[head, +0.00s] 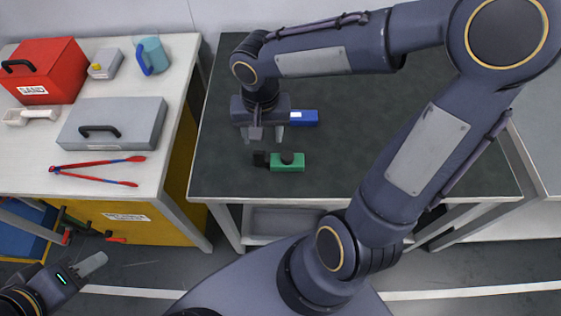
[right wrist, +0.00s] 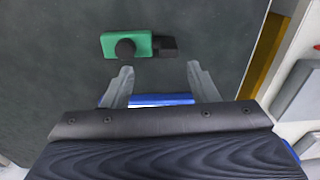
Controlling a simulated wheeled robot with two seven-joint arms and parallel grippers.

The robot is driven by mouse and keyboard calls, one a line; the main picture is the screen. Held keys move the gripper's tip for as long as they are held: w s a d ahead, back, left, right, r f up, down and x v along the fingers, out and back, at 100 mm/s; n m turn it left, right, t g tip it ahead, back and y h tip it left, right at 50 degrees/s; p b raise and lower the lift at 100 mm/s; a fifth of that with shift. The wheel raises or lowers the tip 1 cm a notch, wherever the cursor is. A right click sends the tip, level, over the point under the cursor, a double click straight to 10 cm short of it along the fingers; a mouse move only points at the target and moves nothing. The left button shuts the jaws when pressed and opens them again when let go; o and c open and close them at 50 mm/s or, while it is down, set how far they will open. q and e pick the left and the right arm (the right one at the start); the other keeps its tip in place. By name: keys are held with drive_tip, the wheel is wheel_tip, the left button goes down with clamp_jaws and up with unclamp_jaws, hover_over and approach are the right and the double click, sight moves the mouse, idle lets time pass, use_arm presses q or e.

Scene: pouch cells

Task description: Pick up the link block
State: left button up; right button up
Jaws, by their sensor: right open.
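Two small blocks lie on the dark table top, and I cannot tell from looks alone which is the link block. One is a green block (head: 290,166) with a black knob and a black end; it also shows in the right wrist view (right wrist: 113,45), beyond the fingertips. The other is a blue block (head: 305,118) with a white mark, partly hidden by my gripper; its blue edge (right wrist: 165,99) shows between the fingers in the right wrist view. My right gripper (head: 265,138) is open and empty above the table, pointing down. My left gripper (head: 92,264) is low at the left, its opening unclear.
The dark table (head: 360,150) is otherwise clear. A gap separates bench and table.

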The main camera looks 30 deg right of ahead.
sight(258, 151)
drive_tip(key=shift+w+a+f+m, duration=0.15)
drive_tip(key=shift+w+a+f, duration=0.2)
drive_tip(key=shift+w+f, duration=0.2)
drive_tip(key=shift+w+a+f+m, duration=0.15)
drive_tip(key=shift+w+a+f, duration=0.25)
drive_tip(key=shift+f, duration=0.15)
drive_tip(key=shift+w+f, duration=0.1)
drive_tip(key=shift+f, duration=0.15)
drive_tip(key=f, duration=0.6)
drive_tip(key=shift+d+f, duration=0.2)
drive_tip(key=shift+d, duration=0.2)
drive_tip(key=shift+f, duration=0.5)
drive_tip(key=c, duration=1.1)
drive_tip(key=shift+r, duration=0.1)
